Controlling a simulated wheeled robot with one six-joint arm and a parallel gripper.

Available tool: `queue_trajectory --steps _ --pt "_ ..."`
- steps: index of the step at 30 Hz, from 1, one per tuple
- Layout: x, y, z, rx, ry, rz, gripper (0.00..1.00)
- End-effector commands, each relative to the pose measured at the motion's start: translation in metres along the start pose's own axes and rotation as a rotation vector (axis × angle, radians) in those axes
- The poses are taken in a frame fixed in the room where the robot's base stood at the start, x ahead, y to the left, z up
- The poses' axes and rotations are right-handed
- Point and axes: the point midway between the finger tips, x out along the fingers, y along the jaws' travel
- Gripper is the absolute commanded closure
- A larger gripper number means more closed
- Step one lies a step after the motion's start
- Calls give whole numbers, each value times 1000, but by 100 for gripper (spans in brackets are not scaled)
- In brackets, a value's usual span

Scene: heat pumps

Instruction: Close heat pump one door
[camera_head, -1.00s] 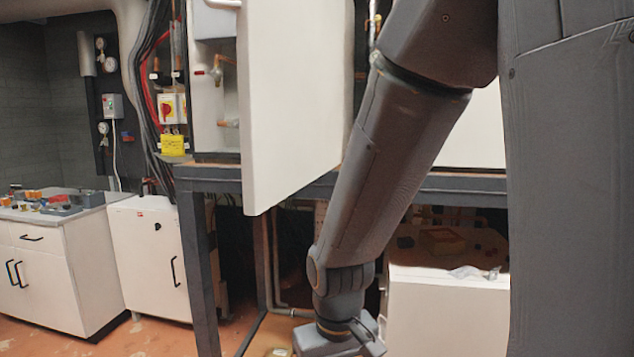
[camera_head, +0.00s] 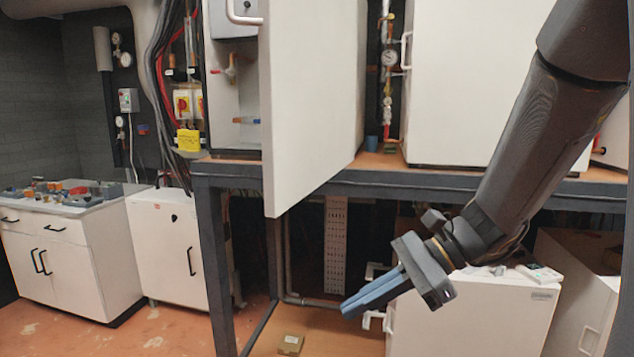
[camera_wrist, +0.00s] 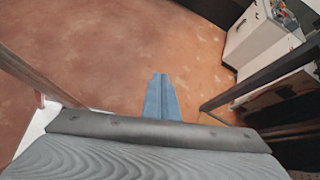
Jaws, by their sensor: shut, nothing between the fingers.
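The heat pump door (camera_head: 312,100) is a large white panel in the head view, swung open toward me. It has a white handle (camera_head: 243,14) at its upper left edge. Behind it, the open white heat pump cabinet (camera_head: 233,80) shows pipes and a valve inside. My gripper (camera_head: 345,308) is shut and empty, below and right of the door's bottom edge, apart from it. In the wrist view, the blue fingers (camera_wrist: 161,95) are together and point over the brown floor.
A dark metal frame (camera_head: 400,184) carries the cabinets. A second closed white cabinet (camera_head: 470,80) stands to the right. A low white box (camera_head: 470,315) is near my gripper. White cupboards (camera_head: 75,255) stand at left, with open floor before them.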

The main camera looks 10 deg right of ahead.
Motion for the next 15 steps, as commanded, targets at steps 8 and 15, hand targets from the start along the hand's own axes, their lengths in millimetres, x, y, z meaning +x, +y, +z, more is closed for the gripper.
queue_trajectory --steps 8,15 --pt "-115 -96 77 277 -461 -348 100" --pt "-141 -114 94 303 -567 -409 100"
